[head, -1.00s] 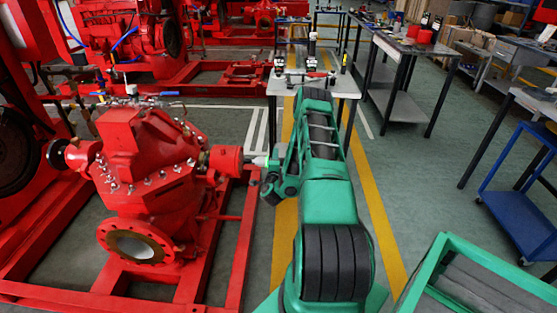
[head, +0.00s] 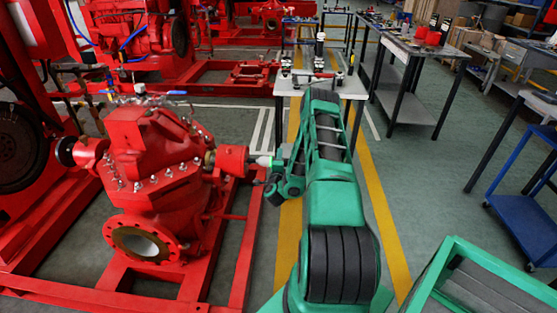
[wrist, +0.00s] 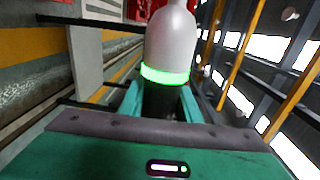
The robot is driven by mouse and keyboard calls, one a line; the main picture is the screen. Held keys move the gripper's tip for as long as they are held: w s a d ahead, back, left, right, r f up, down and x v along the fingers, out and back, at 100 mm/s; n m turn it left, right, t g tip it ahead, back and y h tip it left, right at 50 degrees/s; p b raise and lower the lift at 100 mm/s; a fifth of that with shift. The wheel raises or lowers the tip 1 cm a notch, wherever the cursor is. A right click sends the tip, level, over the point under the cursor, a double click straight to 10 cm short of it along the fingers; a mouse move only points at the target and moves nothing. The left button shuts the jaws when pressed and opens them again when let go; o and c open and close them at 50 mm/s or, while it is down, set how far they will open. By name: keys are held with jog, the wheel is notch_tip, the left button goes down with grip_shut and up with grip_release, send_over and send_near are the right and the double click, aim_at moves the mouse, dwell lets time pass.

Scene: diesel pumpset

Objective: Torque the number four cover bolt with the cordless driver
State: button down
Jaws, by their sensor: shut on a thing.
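The cordless driver (wrist: 170,40) is a pale grey body with a glowing green ring in the wrist view. My gripper (wrist: 160,103) is shut on its dark lower part, one green finger on each side. In the head view the driver (head: 264,160) shows as a small pale piece beside the red cylindrical end of the pump; I cannot tell whether it touches. The red pump (head: 150,150) has several silver cover bolts (head: 153,178) along its flange. I cannot tell which bolt is number four. The driver's tip is not clear.
A white-topped table (head: 345,88) with small items stands beyond my arm. A dark workbench (head: 425,50) is at the back right and a blue cart (head: 525,200) at the right. The red base frame (head: 245,240) surrounds the pump.

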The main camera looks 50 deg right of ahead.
jog(key=shift+w+a, duration=0.45)
jog(key=shift+w, duration=0.1)
dwell(2.6)
jog(key=shift+s+d, duration=1.8)
jog(key=shift+s, duration=0.2)
